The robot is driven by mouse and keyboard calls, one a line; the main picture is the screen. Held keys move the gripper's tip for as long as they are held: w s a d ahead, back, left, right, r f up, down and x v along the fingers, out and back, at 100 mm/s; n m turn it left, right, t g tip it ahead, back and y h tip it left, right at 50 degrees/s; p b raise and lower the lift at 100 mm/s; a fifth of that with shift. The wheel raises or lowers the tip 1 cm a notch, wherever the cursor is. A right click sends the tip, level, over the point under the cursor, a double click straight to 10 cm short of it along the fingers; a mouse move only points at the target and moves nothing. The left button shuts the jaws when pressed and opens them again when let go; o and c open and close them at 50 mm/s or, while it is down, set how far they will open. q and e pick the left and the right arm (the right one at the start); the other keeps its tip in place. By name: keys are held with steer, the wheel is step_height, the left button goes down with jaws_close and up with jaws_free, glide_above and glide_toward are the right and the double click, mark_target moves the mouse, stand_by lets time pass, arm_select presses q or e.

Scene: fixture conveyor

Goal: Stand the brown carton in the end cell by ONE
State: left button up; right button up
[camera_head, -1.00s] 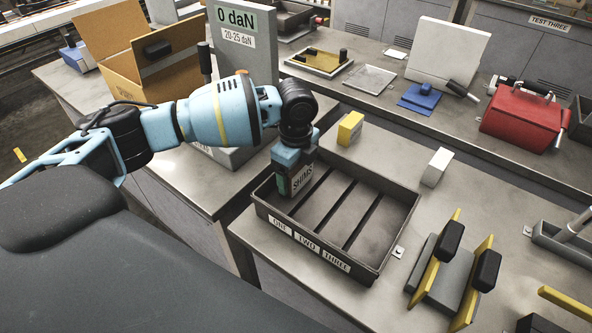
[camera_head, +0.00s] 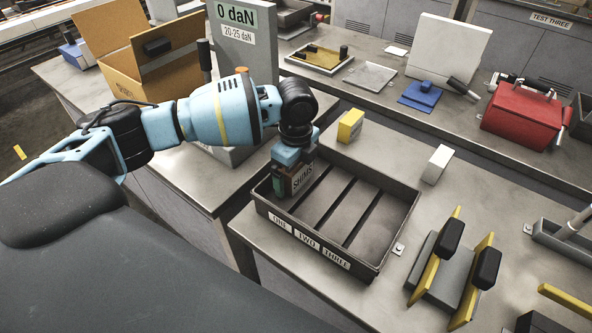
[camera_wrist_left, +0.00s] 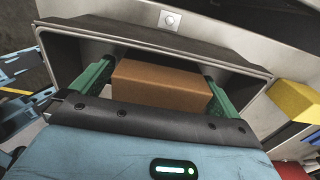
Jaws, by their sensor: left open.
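The brown carton (camera_head: 302,180), with a white SHIMS label, stands in the leftmost cell of the dark divided tray (camera_head: 372,270), at the end by the ONE label (camera_head: 280,221). My left gripper (camera_head: 285,178) is down at the carton, its jaws open with one finger on either side. In the left wrist view the carton (camera_wrist_left: 160,85) lies between the green fingers (camera_wrist_left: 158,92), inside the tray walls (camera_wrist_left: 150,38). The carton's base is hidden, so I cannot tell whether it touches the tray floor. My right gripper is not in view.
The cells by TWO (camera_head: 307,239) and THREE (camera_head: 336,258) are empty. A yellow block (camera_head: 350,127) and a white block (camera_head: 437,164) stand behind the tray. A grey fixture with yellow plates (camera_head: 445,275) is to its right. An open cardboard box (camera_head: 130,75) stands at the back left.

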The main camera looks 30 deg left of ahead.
arm_select(q)
step_height(320, 180, up, 8)
steer(key=shift+f, duration=0.1)
